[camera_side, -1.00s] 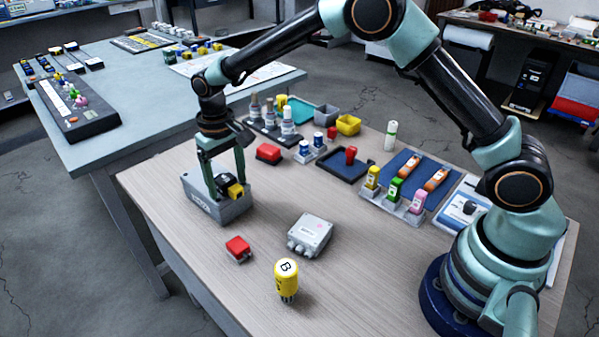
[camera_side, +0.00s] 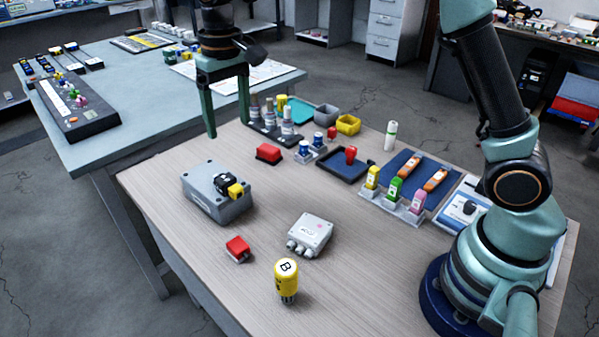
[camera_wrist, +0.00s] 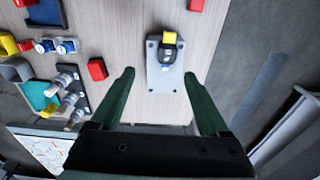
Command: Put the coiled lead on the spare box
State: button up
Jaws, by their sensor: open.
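A black coiled lead with a yellow end (camera_side: 228,186) lies on top of a grey box (camera_side: 203,196) at the left of the wooden table. In the wrist view the coiled lead (camera_wrist: 169,48) sits towards the far end of that box (camera_wrist: 157,78). I take this box to be the spare box; I cannot read its label. My gripper (camera_side: 228,130) is open and empty, raised above and behind the box. In the wrist view its fingertips (camera_wrist: 160,75) are spread wide, with the box between them in the picture but apart from them.
A second grey box with cable glands (camera_side: 310,234), a red block (camera_side: 238,248) and a yellow cylinder marked B (camera_side: 287,280) stand towards the front. Another red block (camera_side: 269,153) and a rack of bottles (camera_side: 270,130) stand behind. The table's left edge is close to the box.

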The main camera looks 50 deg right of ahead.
jog(key=s+d+r+t, duration=0.1)
jog(key=s+d+t, duration=0.1)
jog(key=s+d, duration=0.4)
jog(key=s+d+r+t, duration=0.2)
jog(key=s+d, duration=0.5)
jog(key=s, duration=0.6)
jog(key=shift+s+t, duration=0.15)
jog(key=shift+t, duration=0.35)
